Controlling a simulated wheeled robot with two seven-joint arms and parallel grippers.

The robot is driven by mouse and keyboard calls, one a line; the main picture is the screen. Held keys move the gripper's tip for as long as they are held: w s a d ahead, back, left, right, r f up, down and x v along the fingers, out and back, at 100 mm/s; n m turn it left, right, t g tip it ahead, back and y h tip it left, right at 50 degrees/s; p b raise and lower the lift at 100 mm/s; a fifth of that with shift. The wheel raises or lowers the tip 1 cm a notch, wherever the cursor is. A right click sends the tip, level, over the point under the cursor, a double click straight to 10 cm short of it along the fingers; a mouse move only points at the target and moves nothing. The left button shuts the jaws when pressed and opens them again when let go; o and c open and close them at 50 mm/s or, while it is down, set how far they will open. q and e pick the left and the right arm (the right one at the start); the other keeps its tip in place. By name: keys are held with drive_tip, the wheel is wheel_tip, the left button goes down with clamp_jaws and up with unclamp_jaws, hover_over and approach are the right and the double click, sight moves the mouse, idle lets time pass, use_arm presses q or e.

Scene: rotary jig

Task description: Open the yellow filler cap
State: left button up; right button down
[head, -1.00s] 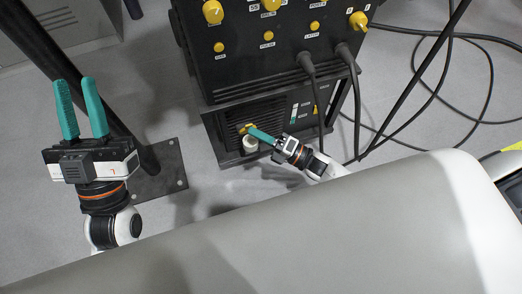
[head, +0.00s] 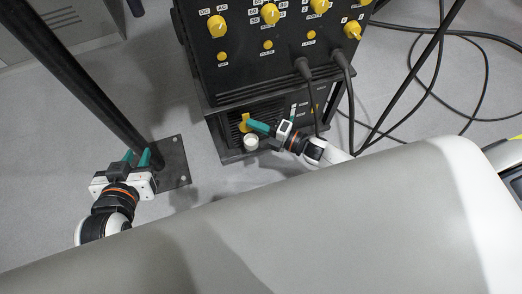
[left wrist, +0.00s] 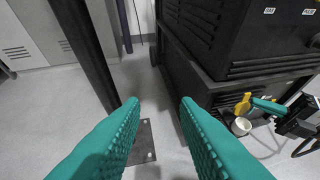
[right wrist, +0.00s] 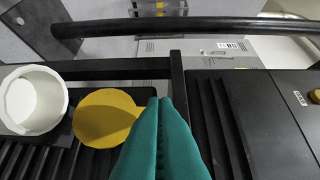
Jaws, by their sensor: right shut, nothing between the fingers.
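The yellow filler cap (right wrist: 103,118) shows as a round disc beside the white filler neck (right wrist: 35,100) in the right wrist view. The neck's mouth is uncovered. In the head view, the cap (head: 244,122) stands up behind the neck (head: 251,142), low on the black machine. My right gripper (right wrist: 160,103) is shut and empty. Its fingertips are at the cap's edge; I cannot tell whether they touch it. It also shows in the head view (head: 251,125). My left gripper (left wrist: 158,103) is open and empty, near the dark post, away from the cap.
The black machine (head: 270,75) carries yellow knobs and two plugged cables above the filler. A dark post (head: 90,75) on a bolted base plate (head: 174,165) stands beside my left gripper. A dark bar (right wrist: 200,26) crosses the right wrist view. Loose cables lie on the floor at right.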

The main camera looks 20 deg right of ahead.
use_arm(q)
drive_tip(key=shift+s+a+f+g, duration=0.25)
drive_tip(key=shift+s+f+g, duration=0.25)
drive_tip(key=shift+s, duration=0.05)
drive_tip(key=shift+s+a+f+g, duration=0.25)
drive_tip(key=shift+s+f+g, duration=0.25)
use_arm(e)
drive_tip(key=shift+w+r, duration=0.15)
drive_tip(key=shift+w, duration=0.2)
use_arm(q)
drive_tip(key=shift+p, duration=0.3)
